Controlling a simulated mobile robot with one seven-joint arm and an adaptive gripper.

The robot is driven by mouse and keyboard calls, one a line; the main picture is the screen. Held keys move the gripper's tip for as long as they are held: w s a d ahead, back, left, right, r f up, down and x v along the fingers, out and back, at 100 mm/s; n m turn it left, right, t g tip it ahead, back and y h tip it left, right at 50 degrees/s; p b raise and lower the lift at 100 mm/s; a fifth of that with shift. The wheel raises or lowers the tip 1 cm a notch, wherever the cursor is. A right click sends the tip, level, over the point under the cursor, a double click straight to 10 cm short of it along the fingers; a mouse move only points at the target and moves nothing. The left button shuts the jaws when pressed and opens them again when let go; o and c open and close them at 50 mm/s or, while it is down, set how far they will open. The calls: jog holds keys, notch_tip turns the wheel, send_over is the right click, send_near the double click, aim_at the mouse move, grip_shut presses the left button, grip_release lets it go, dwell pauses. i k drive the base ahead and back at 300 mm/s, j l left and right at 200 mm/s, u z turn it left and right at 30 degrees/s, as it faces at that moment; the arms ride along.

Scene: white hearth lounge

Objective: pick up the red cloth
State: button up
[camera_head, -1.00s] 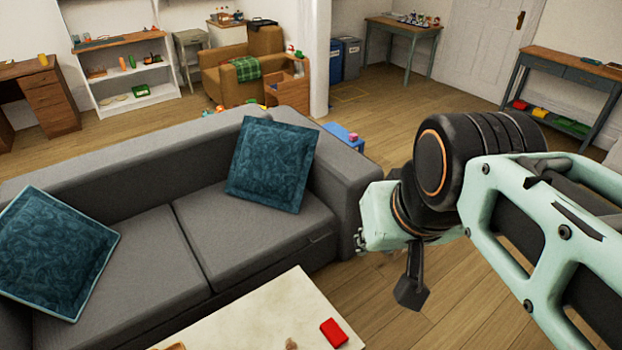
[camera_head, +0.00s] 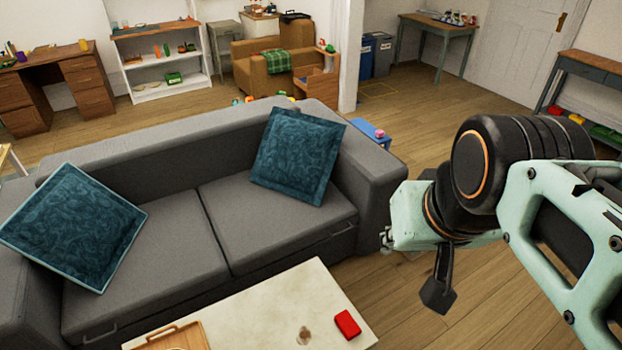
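A small red item (camera_head: 347,324), which looks like a folded red cloth, lies on the pale coffee table (camera_head: 255,312) near its right end. I cannot tell its material for sure. My gripper (camera_head: 438,290) hangs in the air at the right, beyond the table's right edge and apart from the red item. One dark finger shows, pointing down. The rest of the gripper is hidden behind my wrist, so its opening cannot be seen.
A wooden tray (camera_head: 185,334) and a small brown item (camera_head: 305,335) are on the coffee table. The grey sofa (camera_head: 215,262) with teal cushions (camera_head: 298,155) stands behind it. Another red thing (camera_head: 555,110) sits under the console table (camera_head: 595,68). Wooden floor is open at right.

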aim_at(348, 325)
jog(key=k+l, duration=0.25)
jog(key=k, duration=0.25)
jog(key=k+l, duration=0.25)
jog(key=k, duration=0.3)
jog(key=k+l, duration=0.25)
jog(key=k, duration=0.25)
